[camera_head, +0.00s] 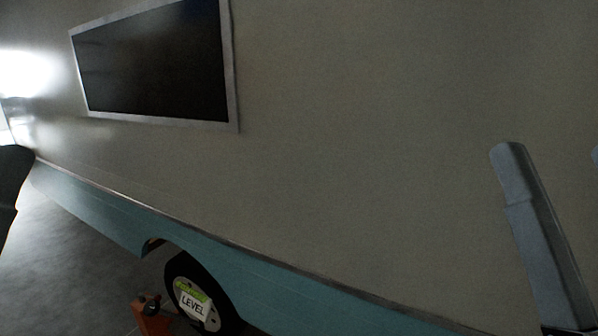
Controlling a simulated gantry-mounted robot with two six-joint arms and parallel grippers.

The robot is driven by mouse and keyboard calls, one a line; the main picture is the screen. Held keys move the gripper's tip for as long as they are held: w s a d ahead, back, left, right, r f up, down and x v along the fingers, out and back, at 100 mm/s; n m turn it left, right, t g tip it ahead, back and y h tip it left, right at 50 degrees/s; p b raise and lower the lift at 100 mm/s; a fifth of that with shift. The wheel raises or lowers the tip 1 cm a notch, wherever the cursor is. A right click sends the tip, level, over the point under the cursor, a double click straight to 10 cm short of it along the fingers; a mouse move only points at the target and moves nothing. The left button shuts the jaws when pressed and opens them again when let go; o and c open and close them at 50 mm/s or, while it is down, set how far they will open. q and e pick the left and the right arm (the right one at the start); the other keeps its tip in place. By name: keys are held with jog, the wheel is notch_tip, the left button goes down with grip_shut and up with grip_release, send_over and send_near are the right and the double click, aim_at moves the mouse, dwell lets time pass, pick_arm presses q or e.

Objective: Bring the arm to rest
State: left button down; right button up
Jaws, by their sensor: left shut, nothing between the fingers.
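My left gripper (12,188) shows only as a dark, rounded shape cut off by the left edge of the head view. It is shut and empty, in front of the lower left of the camper wall. Most of it and its arm are out of the picture. A grey, jointed bar (540,235) stands tilted at the right edge, and I cannot tell which part it is. My right gripper cannot be made out.
The camper's cream side wall (370,120) fills most of the view, with a dark framed window (155,65) and a teal lower skirt (110,215). Below are a wheel (212,308) with a green and white "LEVEL" tag (193,300), an orange stand (150,315) and open grey floor (60,270).

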notch_tip(320, 180, up, 38)
jog(key=s+p, duration=0.1)
jog(key=p, duration=3.7)
jog(key=shift+d, duration=0.25)
